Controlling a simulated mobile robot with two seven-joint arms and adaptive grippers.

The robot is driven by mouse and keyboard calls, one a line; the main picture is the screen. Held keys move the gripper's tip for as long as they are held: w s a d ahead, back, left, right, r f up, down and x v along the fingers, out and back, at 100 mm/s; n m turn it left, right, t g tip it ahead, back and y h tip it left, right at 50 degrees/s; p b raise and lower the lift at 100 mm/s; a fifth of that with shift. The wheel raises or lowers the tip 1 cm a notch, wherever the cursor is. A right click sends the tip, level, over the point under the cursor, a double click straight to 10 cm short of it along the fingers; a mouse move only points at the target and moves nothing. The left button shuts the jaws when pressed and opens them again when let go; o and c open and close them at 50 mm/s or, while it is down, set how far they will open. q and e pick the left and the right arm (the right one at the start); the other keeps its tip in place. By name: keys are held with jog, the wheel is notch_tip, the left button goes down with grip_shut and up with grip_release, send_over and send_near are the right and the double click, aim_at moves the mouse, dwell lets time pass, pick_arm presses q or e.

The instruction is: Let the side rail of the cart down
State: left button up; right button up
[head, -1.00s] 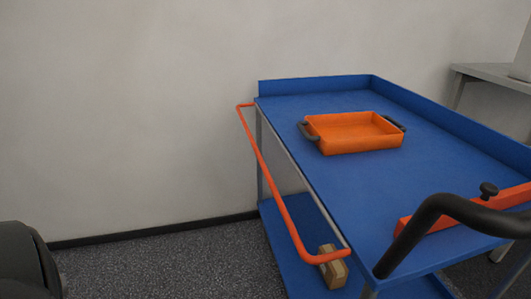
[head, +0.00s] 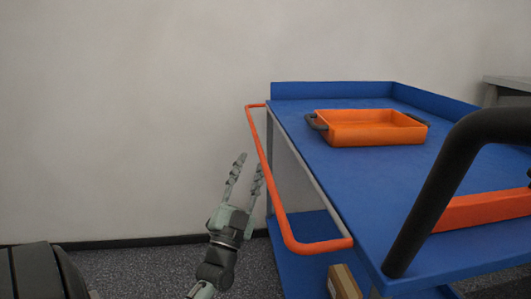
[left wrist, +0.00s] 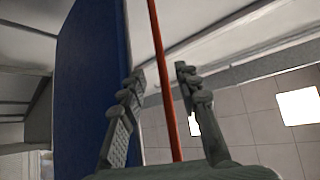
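The orange side rail (head: 276,200) runs along the left side of the blue cart (head: 345,180), out from the tabletop's edge and about level with it or a little lower. My left gripper (head: 248,165) is open and points up, just left of the rail in the head view. In the left wrist view the rail (left wrist: 162,70) passes between the two spread fingers of the left gripper (left wrist: 159,85) in the picture; I cannot tell whether it touches them. The cart's blue underside (left wrist: 85,80) is left of the fingers there. My right gripper is not in view.
An orange tray (head: 368,128) with dark handles stands on the cart top. A black push handle (head: 440,190) and an orange bar (head: 485,209) are at the near right. A wooden block (head: 344,283) lies on the lower shelf.

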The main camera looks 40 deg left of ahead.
aim_at(257, 140)
pick_arm(q)
jog(key=x, duration=0.7)
jog(key=shift+w+a+r, duration=0.1)
jog(key=shift+w+r, duration=0.05)
jog(key=shift+r, duration=0.05)
grip_shut()
